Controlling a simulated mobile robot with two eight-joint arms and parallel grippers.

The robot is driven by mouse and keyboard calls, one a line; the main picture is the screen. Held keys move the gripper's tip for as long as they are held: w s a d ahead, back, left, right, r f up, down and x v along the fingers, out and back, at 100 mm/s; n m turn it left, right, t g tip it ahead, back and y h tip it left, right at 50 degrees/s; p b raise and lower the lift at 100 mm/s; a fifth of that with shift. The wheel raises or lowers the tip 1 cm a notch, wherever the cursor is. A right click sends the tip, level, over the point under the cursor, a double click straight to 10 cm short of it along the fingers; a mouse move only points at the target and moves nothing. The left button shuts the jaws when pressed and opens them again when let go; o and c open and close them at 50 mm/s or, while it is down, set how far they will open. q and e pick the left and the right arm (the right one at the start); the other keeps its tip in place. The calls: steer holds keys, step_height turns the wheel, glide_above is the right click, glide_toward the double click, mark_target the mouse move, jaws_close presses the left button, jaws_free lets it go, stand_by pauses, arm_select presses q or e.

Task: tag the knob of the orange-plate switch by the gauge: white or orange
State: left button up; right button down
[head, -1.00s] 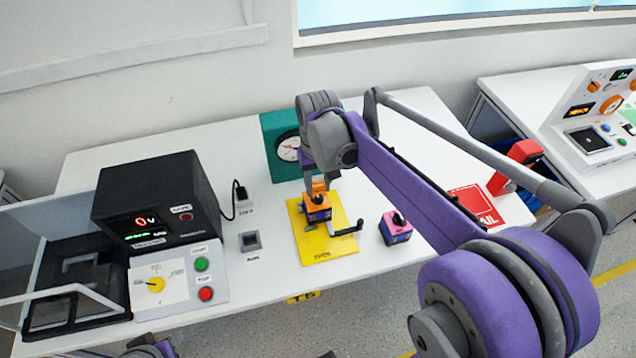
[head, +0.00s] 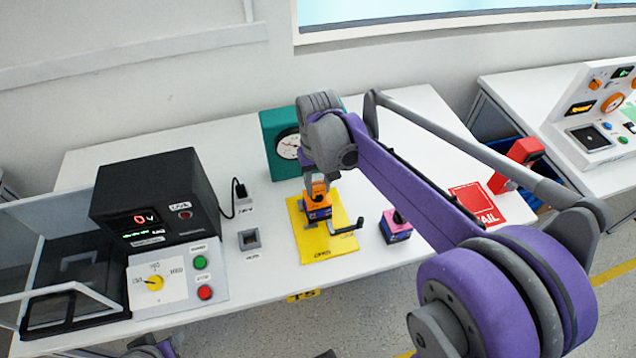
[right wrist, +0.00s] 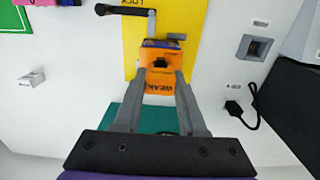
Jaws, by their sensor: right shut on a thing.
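The orange-plate switch (head: 317,213) has a dark body and a black knob and sits in a holder on a yellow board (head: 325,252); it also shows in the right wrist view (right wrist: 160,46). The gauge (head: 288,147) is a white dial on a teal block behind it. My right gripper (right wrist: 161,80) is shut on an orange tag (right wrist: 159,87) lettered "WEAK", just beside the knob. The tag also shows in the head view (head: 316,189). I cannot tell whether tag and knob touch.
A pink-plate switch (head: 395,227) stands right of the board, whose crank lever (head: 347,229) points toward it. A red "FAIL" area (head: 470,200) lies farther right. A black meter (head: 155,205), a control panel (head: 178,278) and a grey socket (head: 250,239) are on the left.

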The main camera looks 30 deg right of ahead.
arm_select(q)
steer(key=shift+s+f+b, duration=0.1)
steer(key=shift+f+b, duration=0.2)
steer(key=shift+f, duration=0.1)
arm_select(e)
steer(key=shift+f, duration=0.6)
steer(key=shift+c, duration=2)
jaws_free()
steer(key=shift+r, duration=0.15)
arm_select(q)
steer(key=shift+r+p, duration=0.45)
steer(key=shift+r, duration=0.05)
arm_select(e)
step_height(320, 180, up, 11)
steer(key=shift+f, duration=0.2)
step_height(320, 180, up, 9)
steer(key=p, duration=0.6)
glide_above(318, 184)
arm_select(q)
steer(key=w+r, duration=0.3)
steer(key=r, duration=0.4)
steer(key=shift+r+t, duration=0.2)
steer(key=shift+t, duration=0.1)
arm_select(e)
steer(key=shift+w, duration=0.15)
arm_select(q)
steer(key=shift+b, duration=0.3)
steer(key=shift+s, duration=0.15)
arm_select(e)
steer(key=shift+s, duration=0.2)
